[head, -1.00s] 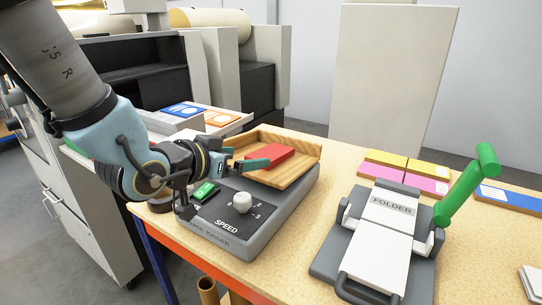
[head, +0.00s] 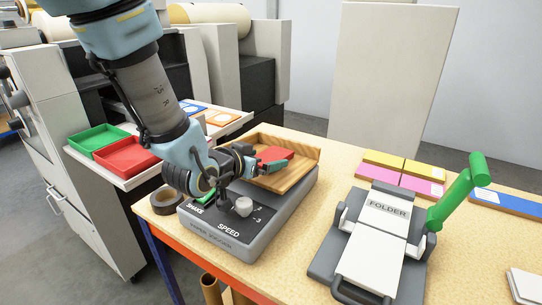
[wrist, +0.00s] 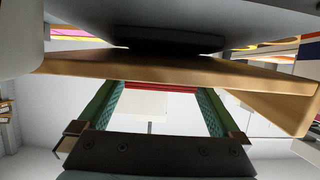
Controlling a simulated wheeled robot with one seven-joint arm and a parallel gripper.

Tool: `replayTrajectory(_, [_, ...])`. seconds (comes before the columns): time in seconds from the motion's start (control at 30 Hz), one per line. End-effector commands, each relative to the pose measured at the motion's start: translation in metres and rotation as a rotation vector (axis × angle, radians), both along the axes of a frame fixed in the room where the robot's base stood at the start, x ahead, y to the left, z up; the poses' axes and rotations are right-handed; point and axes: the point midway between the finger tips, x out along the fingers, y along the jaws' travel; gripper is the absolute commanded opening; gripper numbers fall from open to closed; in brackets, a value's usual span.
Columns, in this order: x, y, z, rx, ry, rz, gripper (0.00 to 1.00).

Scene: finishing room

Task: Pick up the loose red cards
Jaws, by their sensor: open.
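In the wrist view the red cards (wrist: 160,87) show as a thin layered band between the tips of the two spread fingers. My gripper is open. I cannot tell whether the fingers touch the cards. The gripper hides part of the stack and tray in the head view.
The jogger's speed knob (head: 243,206) stands just below my wrist. A folder machine (head: 380,235) with a green lever (head: 456,200) is to the right. Pink and yellow stacks (head: 384,159) lie behind it. A green tray (head: 97,138) and a red tray (head: 126,156) are at left.

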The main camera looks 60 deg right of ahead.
Motion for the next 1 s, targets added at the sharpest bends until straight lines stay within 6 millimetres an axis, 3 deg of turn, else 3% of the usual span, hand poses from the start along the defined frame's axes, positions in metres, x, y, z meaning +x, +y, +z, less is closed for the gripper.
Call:
replayTrajectory(0.13, [0.0001,0.0001,-0.0003,0.000,0.000,0.000,1.00])
replayTrajectory(0.9, [0.0001,0.0001,0.0003,-0.001,0.000,0.000,0.13])
replayTrajectory(1.0, [0.0001,0.0001,0.0003,-0.001,0.000,0.000,0.09])
